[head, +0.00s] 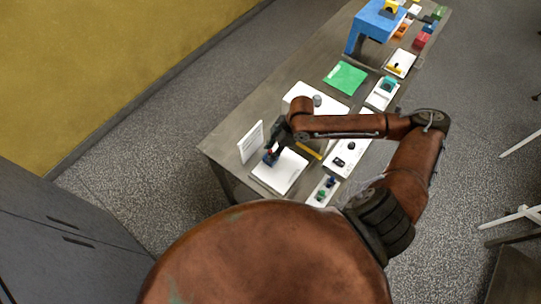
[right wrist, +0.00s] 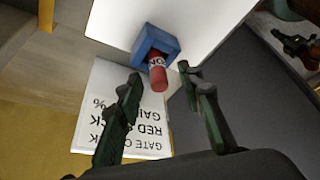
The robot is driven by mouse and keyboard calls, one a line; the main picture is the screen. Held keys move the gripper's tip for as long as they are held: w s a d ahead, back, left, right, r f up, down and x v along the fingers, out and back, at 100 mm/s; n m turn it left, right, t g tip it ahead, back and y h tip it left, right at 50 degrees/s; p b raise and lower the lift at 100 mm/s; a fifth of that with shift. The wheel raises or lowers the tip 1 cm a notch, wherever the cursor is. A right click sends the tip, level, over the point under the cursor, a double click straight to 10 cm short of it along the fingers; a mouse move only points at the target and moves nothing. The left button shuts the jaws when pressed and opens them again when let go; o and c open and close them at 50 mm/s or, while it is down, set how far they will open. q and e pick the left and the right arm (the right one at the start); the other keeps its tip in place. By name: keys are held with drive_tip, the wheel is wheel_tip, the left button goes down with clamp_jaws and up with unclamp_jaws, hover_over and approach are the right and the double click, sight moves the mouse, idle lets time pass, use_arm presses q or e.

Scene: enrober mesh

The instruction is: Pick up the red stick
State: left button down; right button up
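The red stick (right wrist: 157,76) shows in the right wrist view, short and rounded with dark lettering on it. Its far part sits in a square blue holder (right wrist: 154,42). The holder also shows small in the head view (head: 270,158), at the edge of a white plate (head: 287,180). My right gripper (right wrist: 162,74) is open, its two dark green fingers spread on either side of the stick's near end. I see no clear contact between fingers and stick. In the head view the right gripper (head: 276,142) is over the holder. My left gripper is not in view.
A white sign (head: 251,142) with black lettering stands beside the holder, close to the gripper. The table (head: 232,135) also bears white trays, a green sheet (head: 345,77) and a blue stand (head: 375,25) farther off. Small parts stand on a white strip (head: 321,192).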

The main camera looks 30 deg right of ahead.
drive_tip(key=shift+c, duration=0.5)
clamp_jaws()
drive_tip(key=shift+r, duration=0.15)
